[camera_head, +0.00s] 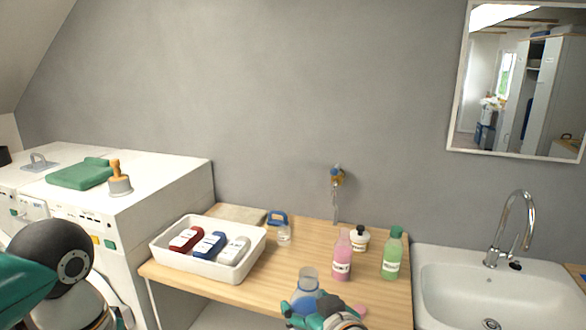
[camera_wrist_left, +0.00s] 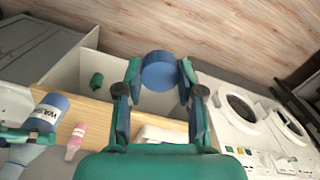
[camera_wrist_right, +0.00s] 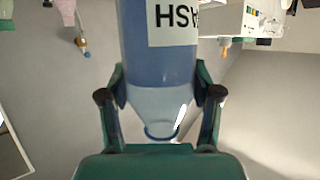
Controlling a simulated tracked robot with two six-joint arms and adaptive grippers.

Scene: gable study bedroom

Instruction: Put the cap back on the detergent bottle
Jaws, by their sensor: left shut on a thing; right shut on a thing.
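The detergent bottle is translucent blue with a white label; it shows large in the right wrist view (camera_wrist_right: 158,75), its neck bare of a cap. My right gripper (camera_wrist_right: 158,88) is shut on the bottle's sides. In the head view the bottle top (camera_head: 308,276) rises above my right gripper (camera_head: 312,304) at the table's front edge, and the bottle also shows in the left wrist view (camera_wrist_left: 46,114). The round blue cap (camera_wrist_left: 159,72) is between the fingers of my left gripper (camera_wrist_left: 159,80), which is shut on it, apart from the bottle. The head view does not show the left gripper.
On the wooden table (camera_head: 292,262) stand a white tray (camera_head: 205,276) of small bottles, a pink bottle (camera_head: 341,258), a green bottle (camera_head: 392,255) and a black-lidded jar (camera_head: 360,240). A sink (camera_head: 450,275) is to the right, white machines (camera_head: 165,200) to the left.

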